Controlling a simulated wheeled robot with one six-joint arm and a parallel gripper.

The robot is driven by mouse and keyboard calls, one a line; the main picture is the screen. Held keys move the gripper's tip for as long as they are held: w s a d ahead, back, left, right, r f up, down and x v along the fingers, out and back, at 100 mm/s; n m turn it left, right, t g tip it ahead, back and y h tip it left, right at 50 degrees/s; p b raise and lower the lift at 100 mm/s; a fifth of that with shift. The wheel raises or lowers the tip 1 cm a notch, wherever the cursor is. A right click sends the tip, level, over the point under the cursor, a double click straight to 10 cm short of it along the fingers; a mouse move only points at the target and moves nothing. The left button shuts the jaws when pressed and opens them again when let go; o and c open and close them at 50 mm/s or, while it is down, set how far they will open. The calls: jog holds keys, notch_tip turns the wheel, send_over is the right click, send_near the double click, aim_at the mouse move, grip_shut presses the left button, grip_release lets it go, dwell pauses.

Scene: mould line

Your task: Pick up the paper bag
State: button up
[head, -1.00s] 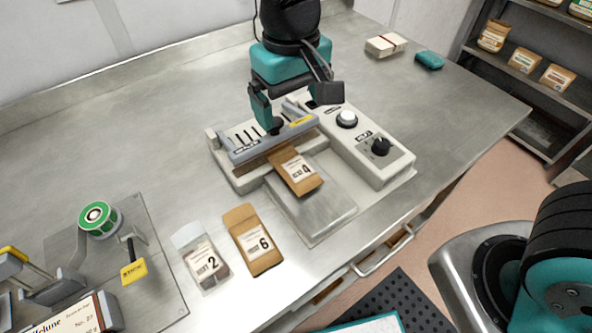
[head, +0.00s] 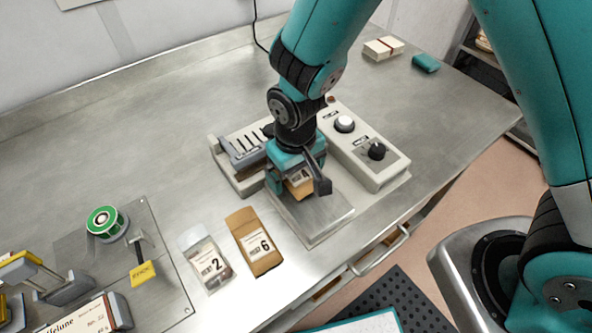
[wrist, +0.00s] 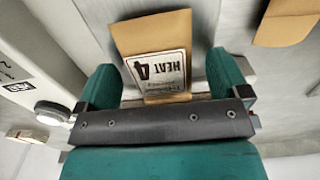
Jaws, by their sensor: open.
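A brown paper bag (head: 298,190) with a white label lies at the sealing machine (head: 372,176), mostly hidden by my gripper in the head view. In the wrist view this paper bag (wrist: 128,38) shows its label with a 4, upside down. My gripper (head: 291,184) is over the bag, pointing down. In the wrist view my gripper (wrist: 163,72) has its two teal fingers apart, one on each side of the bag. I see gaps between the bag and the fingers; whether they touch lower down I cannot tell.
A brown bag marked 6 (head: 241,218) and a clear-topped bag marked 2 (head: 192,240) lie left of the machine. A green tape roll (head: 103,222) stands on a plate at the left. The back left of the steel table (head: 130,140) is clear.

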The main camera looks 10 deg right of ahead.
jog(key=shift+f, duration=0.2)
jog(key=c, duration=1)
jog(key=shift+c, duration=0.4)
jog(key=shift+r, duration=0.2)
